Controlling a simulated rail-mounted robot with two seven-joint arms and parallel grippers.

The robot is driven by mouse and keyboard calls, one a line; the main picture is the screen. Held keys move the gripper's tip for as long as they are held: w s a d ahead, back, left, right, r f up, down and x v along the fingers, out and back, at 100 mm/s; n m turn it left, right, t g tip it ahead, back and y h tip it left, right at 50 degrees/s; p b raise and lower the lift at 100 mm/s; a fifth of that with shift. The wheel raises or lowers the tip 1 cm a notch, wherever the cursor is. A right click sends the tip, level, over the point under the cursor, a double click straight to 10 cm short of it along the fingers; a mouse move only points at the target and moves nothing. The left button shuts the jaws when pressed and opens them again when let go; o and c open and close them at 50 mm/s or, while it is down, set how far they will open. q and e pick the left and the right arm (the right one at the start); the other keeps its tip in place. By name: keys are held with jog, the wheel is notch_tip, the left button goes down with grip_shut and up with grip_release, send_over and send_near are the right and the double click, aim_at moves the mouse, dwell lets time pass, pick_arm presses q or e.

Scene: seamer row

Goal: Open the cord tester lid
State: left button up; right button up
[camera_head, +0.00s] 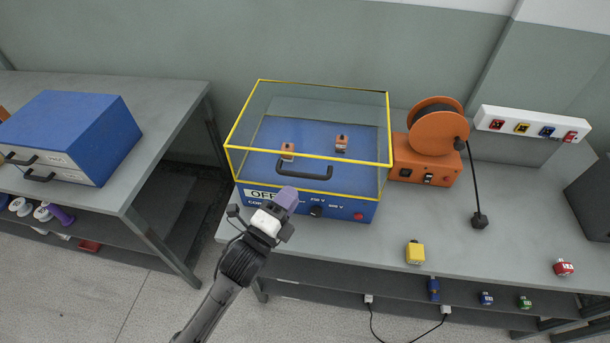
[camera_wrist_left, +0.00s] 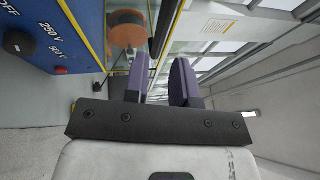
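The cord tester (camera_head: 335,205) is a blue box on the bench, with a clear lid (camera_head: 350,100) edged in yellow. The lid sits down over the box. A black handle (camera_head: 305,172) is on the lid's front face. My left gripper (camera_head: 287,197) is just in front of and below the handle, near the front panel. In the left wrist view its two purple fingers (camera_wrist_left: 160,82) stand apart with nothing clearly between them. A dark bar, apparently the handle (camera_wrist_left: 163,28), shows just beyond the fingertips; contact cannot be told. My right gripper is not in view.
An orange cord reel (camera_head: 438,135) stands right of the tester, its plug hanging onto the bench. A white socket strip (camera_head: 530,124) is behind. A yellow plug (camera_head: 415,253) and a red one (camera_head: 563,267) lie near the front edge. A blue drawer cabinet (camera_head: 75,130) is left.

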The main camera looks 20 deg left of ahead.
aim_at(305, 174)
pick_arm(q)
jog(key=shift+b+x, duration=0.3)
jog(key=shift+x, duration=3.2)
grip_shut()
